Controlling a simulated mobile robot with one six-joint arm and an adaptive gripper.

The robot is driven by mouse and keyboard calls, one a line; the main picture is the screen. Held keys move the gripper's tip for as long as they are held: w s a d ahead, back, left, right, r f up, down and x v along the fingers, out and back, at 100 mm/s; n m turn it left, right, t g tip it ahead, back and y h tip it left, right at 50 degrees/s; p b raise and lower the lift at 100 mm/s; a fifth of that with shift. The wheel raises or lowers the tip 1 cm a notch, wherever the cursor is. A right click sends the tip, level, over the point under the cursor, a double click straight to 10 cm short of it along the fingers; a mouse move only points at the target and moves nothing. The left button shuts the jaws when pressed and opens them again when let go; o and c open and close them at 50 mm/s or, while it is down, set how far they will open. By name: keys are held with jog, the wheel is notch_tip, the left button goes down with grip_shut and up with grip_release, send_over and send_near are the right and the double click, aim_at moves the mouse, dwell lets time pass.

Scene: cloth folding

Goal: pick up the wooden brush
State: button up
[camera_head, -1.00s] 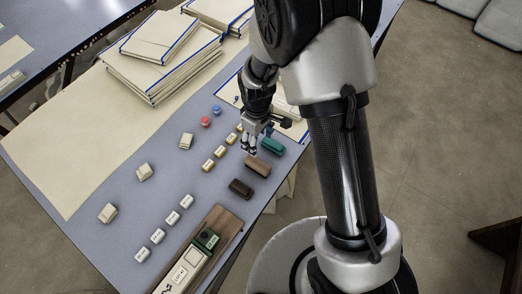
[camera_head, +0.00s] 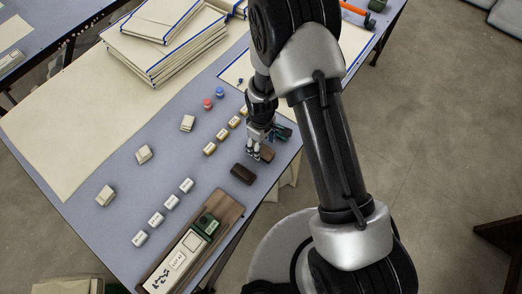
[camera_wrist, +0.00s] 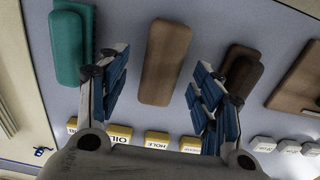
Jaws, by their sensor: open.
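The wooden brush, a mid-brown block (camera_head: 268,153), lies on the grey-blue table near its right edge. In the wrist view the brown block (camera_wrist: 167,62) sits in the centre, between the fingers as seen from above. My gripper (camera_head: 255,146) is over it, and its blue-padded fingers (camera_wrist: 158,75) are spread on either side with nothing held. The head view partly hides the block behind the gripper. I cannot tell how high the fingertips are above the table.
A teal block (camera_wrist: 72,45) lies close on the left and a dark brown block (camera_wrist: 242,72) on the right in the wrist view. Yellow labelled blocks (camera_wrist: 163,138) stand in a row nearby. A wooden tray (camera_head: 228,212) and stacked boards (camera_head: 165,55) are farther off.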

notch_tip(320, 180, down, 4)
jog(key=shift+s+r+b, duration=0.1)
jog(key=shift+r+b, duration=0.05)
jog(key=shift+b, duration=0.35)
jog(key=shift+r, duration=0.1)
jog(key=shift+c, duration=0.4)
jog(key=c, duration=1.1)
jog(key=shift+r, duration=0.1)
notch_tip(320, 180, up, 20)
jog(key=p, duration=0.5)
jog(key=shift+p, duration=0.35)
